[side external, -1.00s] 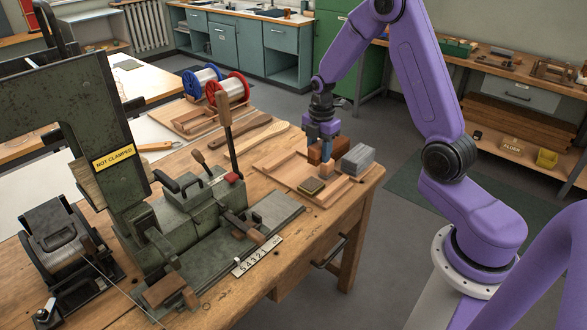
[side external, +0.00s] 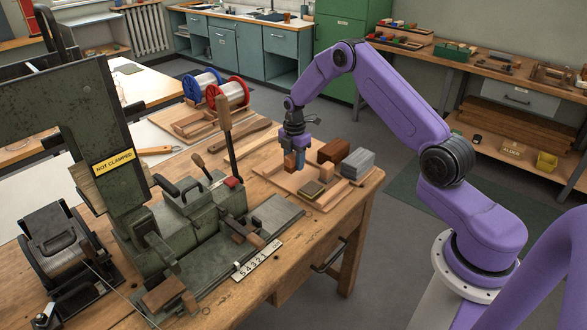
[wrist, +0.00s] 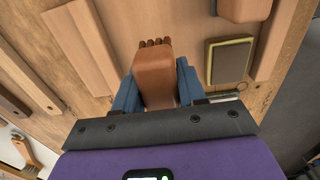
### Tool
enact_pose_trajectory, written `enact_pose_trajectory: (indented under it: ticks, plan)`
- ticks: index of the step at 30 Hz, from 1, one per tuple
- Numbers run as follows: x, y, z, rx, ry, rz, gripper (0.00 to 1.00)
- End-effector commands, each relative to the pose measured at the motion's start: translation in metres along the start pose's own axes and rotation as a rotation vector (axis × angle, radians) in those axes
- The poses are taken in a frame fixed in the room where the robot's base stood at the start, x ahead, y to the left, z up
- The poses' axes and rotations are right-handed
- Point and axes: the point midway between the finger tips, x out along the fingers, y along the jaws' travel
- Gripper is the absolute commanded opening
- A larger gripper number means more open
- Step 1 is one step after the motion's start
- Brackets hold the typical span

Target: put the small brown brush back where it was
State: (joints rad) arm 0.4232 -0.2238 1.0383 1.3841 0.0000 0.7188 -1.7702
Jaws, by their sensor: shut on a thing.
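My gripper (side external: 295,164) is over the left part of the wooden tray (side external: 268,172) on the bench. Its blue fingers are shut on a small brown brush (wrist: 155,78), one finger on each side of it. In the wrist view the brush fills the space between the fingers, and short brown tufts show at its far end. In the side external view the brush (side external: 289,161) is mostly hidden by the fingers. I cannot tell whether its lower end touches the tray.
A dark pad with a yellow edge (side external: 312,189), a small tan block (side external: 328,168), a brown block (side external: 333,150) and a grey block (side external: 357,162) are to the right. Wooden strips (wrist: 80,40) lie left of the brush in the wrist view. A green clamping machine (side external: 190,215) stands left.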

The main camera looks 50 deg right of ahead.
Motion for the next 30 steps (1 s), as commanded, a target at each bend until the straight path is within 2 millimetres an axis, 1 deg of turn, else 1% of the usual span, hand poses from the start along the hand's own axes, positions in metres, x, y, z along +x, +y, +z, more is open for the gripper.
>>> enact_pose_trajectory:
  ticks: [3, 6, 9, 22, 23, 24, 25, 30]
  plan:
    - [0.009, 0.005, 0.002, 0.000, 0.000, -0.001, 0.12]
    - [0.024, 0.004, 0.001, 0.000, 0.001, -0.004, 0.12]
    - [0.034, 0.005, 0.001, 0.000, 0.000, -0.001, 0.12]
    - [0.039, 0.004, 0.001, 0.000, 0.000, -0.001, 0.12]
    - [0.040, 0.004, 0.001, 0.000, 0.000, -0.001, 0.43]
    - [0.039, 0.004, 0.001, 0.000, 0.000, -0.001, 0.56]
    - [0.039, 0.004, 0.001, 0.000, 0.000, -0.001, 0.66]
    - [0.039, 0.004, 0.001, 0.000, 0.000, -0.001, 0.66]
